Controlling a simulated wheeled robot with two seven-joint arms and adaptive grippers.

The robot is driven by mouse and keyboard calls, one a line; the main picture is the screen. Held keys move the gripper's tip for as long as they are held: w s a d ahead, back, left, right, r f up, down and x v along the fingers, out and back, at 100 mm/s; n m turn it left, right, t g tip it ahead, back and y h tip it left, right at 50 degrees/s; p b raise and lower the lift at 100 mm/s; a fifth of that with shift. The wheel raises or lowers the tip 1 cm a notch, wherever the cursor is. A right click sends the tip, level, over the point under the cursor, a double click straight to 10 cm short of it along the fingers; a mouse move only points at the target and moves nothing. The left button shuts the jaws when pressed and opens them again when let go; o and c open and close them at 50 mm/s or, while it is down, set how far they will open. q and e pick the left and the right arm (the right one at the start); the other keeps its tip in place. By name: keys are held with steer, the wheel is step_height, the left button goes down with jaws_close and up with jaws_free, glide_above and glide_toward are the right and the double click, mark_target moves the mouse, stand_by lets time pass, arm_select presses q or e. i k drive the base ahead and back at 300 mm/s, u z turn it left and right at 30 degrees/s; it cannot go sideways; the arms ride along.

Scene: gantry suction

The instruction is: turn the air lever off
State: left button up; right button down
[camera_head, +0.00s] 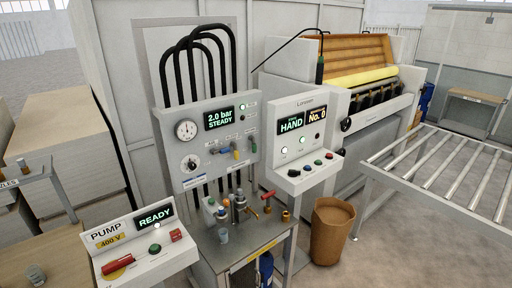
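A grey air panel (190,172) stands at the centre left with a "2.0 bar STEADY" display (219,118) and two round gauges. On the bench below, brass and metal fittings include a red-handled valve (268,195). A pump box (142,245) at the lower left reads "READY" and bears a red handle (118,271) over a yellow plate. I cannot tell which handle is the air lever; labels are too small. Neither gripper is in view.
A control console (305,150) reading "HAND" and "No. 0" stands right of the panel. A brown bin (331,230) is on the floor below it. A roller conveyor (445,180) fills the right. Stacked boards (60,140) stand at the left. Black hoses (192,70) arch above the panel.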

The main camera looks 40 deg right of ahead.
mark_target(224, 150)
steer(key=z, duration=0.85)
steer(key=i, duration=1.4)
steer(key=u, duration=0.1)
